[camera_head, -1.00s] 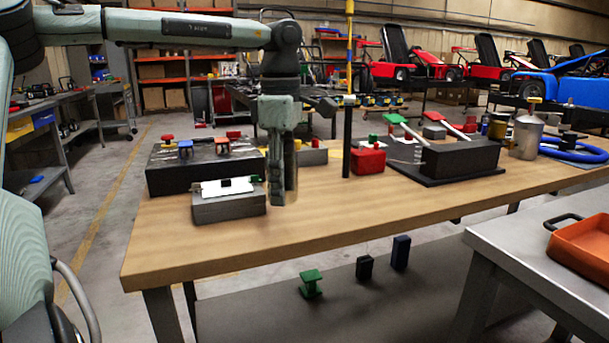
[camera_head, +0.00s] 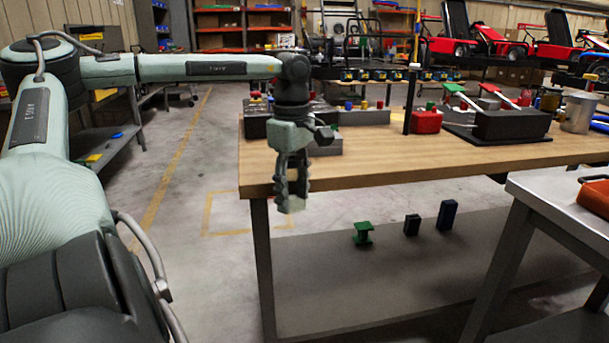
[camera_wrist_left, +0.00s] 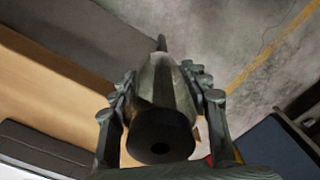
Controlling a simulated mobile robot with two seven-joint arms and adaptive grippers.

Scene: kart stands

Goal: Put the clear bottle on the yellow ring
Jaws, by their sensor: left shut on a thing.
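My left gripper (camera_head: 291,203) hangs fingers down in front of the workbench's front edge, near its left corner. It is shut on a greyish, see-through-looking bottle, which I take for the clear bottle. In the left wrist view the bottle (camera_wrist_left: 165,85) lies between the two fingers (camera_wrist_left: 160,110), with a dark round end facing the camera and a narrow tip pointing away. In the head view the fingers hide most of it. I cannot make out the yellow ring in either view. My right gripper is not in view.
A grey metal table (camera_head: 560,195) is at the right. Open floor (camera_head: 190,150) lies left of the workbench.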

